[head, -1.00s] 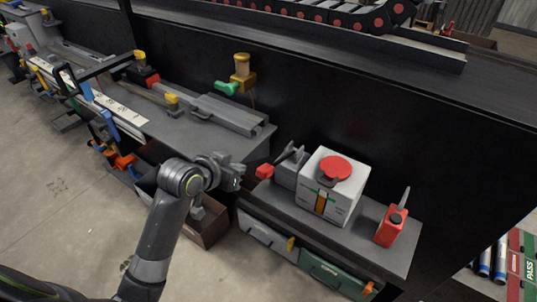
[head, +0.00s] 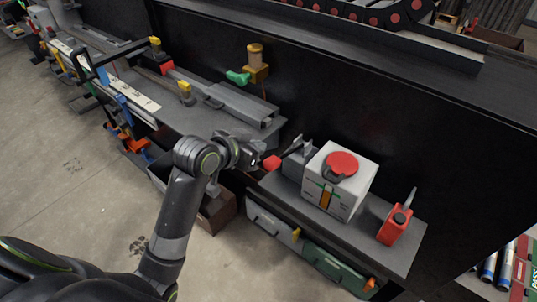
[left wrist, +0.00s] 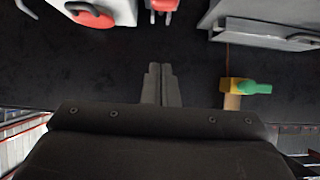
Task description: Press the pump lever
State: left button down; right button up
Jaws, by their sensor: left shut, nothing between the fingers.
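A lever with a red grip (head: 272,163) sticks out left from the grey block. My left gripper (head: 256,159) is shut and empty, just left of the red grip. Whether they touch cannot be told. In the left wrist view, the closed fingers (left wrist: 161,85) point up the picture, the red grip (left wrist: 164,6) shows at the top edge, and part of the white box (left wrist: 115,9) is at top left. My right gripper is out of view.
A red oil can (head: 395,225) stands on the shelf right of the pump. A brass valve with a green handle (head: 238,77) is on the black wall. A grey bench (head: 200,130) with rails lies left.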

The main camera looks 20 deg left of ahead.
pick_arm(q)
jog(key=p, duration=0.2)
send_over(269, 162)
jog(key=f, duration=0.1)
jog(key=w+f, duration=0.1)
jog(key=f, duration=0.1)
jog(key=shift+d+f, duration=0.1)
jog(key=shift+f, duration=0.05)
jog(key=f, duration=0.1)
jog(key=f+p, duration=0.1)
jog(key=f, duration=0.1)
jog(key=shift+s, duration=0.3)
jog(key=shift+s+f, duration=0.25)
jog(key=shift+f, duration=0.35)
jog(key=shift+w+f, duration=0.1)
